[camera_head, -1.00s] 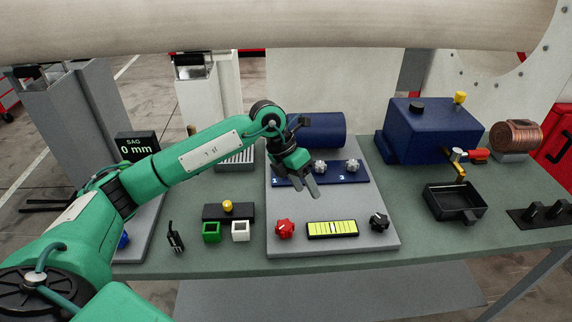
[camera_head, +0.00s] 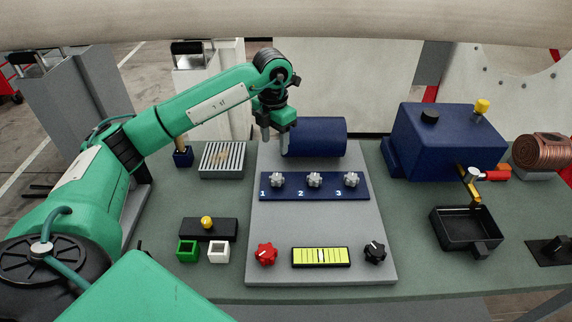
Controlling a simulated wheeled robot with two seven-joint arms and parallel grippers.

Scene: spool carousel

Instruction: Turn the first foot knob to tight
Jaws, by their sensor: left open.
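A dark blue strip (camera_head: 332,194) marked 1, 2 and 3 lies on a grey plate (camera_head: 320,222). Three pale lobed knobs stand along it: the first knob (camera_head: 277,180) by the 1, the second knob (camera_head: 314,180) and the third knob (camera_head: 351,180). My left gripper (camera_head: 275,147) is open and empty, with its fingers pointing down. In the picture it is just above the first knob, apart from it, and partly in front of the left end of a blue cylinder (camera_head: 318,138). My right gripper is not in view.
A red knob (camera_head: 266,254), a yellow-green level gauge (camera_head: 320,257) and a black knob (camera_head: 375,252) line the plate's front. A blue tank (camera_head: 448,138) and black tray (camera_head: 463,240) stand right.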

